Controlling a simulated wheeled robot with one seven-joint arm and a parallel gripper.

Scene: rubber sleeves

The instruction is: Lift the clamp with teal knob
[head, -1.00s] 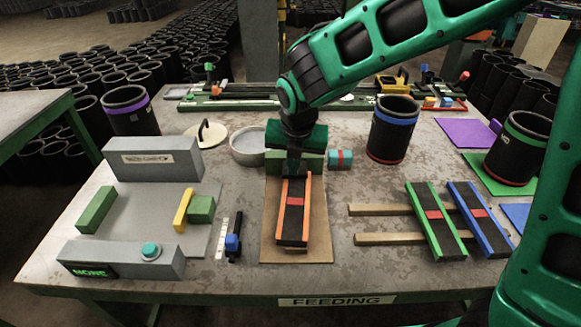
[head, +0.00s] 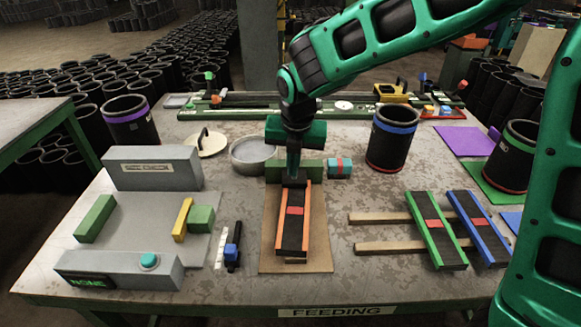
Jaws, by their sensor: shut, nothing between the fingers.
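A round teal knob (head: 149,260) sits on top of the low grey front block (head: 120,271) of the fixture at the left; this block has a dark display reading "NONE". I cannot tell whether this is the clamp the task names. A small black clamp-like tool (head: 233,247) with a blue knob stands right of the fixture. My gripper (head: 293,181) is shut and empty. It points down at the far end of an orange-edged black strip (head: 292,235), well right of the teal knob. Whether its tips touch the strip is hard to tell.
The strip lies on a brown board (head: 318,262). Green-edged (head: 436,233) and blue-edged (head: 478,230) strips lie on wooden bars at right. A blue-banded black sleeve (head: 390,150), a grey dish (head: 252,155) and a teal block with red band (head: 340,168) stand behind. The front middle-left is clear.

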